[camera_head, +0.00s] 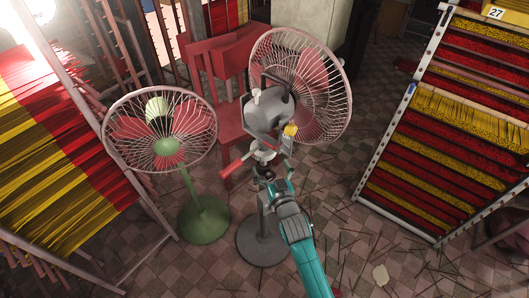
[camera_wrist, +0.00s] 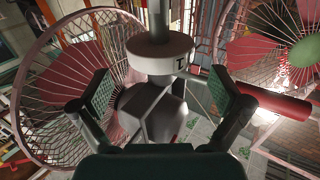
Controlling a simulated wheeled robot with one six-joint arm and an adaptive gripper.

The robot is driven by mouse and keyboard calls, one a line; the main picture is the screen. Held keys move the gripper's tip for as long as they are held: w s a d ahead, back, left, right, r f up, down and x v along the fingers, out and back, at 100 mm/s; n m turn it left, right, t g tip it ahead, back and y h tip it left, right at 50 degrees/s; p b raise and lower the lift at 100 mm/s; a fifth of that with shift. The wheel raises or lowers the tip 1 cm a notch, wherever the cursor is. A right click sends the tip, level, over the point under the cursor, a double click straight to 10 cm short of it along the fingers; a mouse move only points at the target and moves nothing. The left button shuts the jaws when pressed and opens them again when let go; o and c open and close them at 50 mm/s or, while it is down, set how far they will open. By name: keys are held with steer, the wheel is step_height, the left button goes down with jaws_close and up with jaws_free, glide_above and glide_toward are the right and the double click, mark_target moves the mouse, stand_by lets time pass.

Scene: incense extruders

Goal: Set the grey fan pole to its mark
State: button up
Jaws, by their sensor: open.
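The grey fan (camera_head: 270,112) stands in the middle of the head view, its pinkish cage facing right. Its round grey base (camera_head: 263,242) is on the floor. My gripper (camera_head: 268,166) is just below the fan's motor housing, at the upper pole. In the wrist view my gripper (camera_wrist: 160,98) is open, with a finger on each side of the pole and housing. The grey pole (camera_wrist: 157,15) comes in from the top and meets a white collar (camera_wrist: 158,52) with a dark, partly visible marking. Finger contact is not clear. The arm hides part of the pole in the head view.
A green-based fan (camera_head: 205,218) stands close on the left. A red chair (camera_head: 232,115) is behind both. Racks of red and yellow incense stand left (camera_head: 65,130) and right (camera_head: 450,130). A red cylinder (camera_wrist: 270,103) lies beside the right finger. Sticks litter the floor.

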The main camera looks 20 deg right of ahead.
mark_target(264, 152)
steer(key=w, duration=0.6)
steer(key=shift+w, duration=0.3)
steer(key=c, duration=1.4)
step_height(264, 152, up, 9)
steer(key=shift+r, duration=0.15)
steer(key=o, duration=1.4)
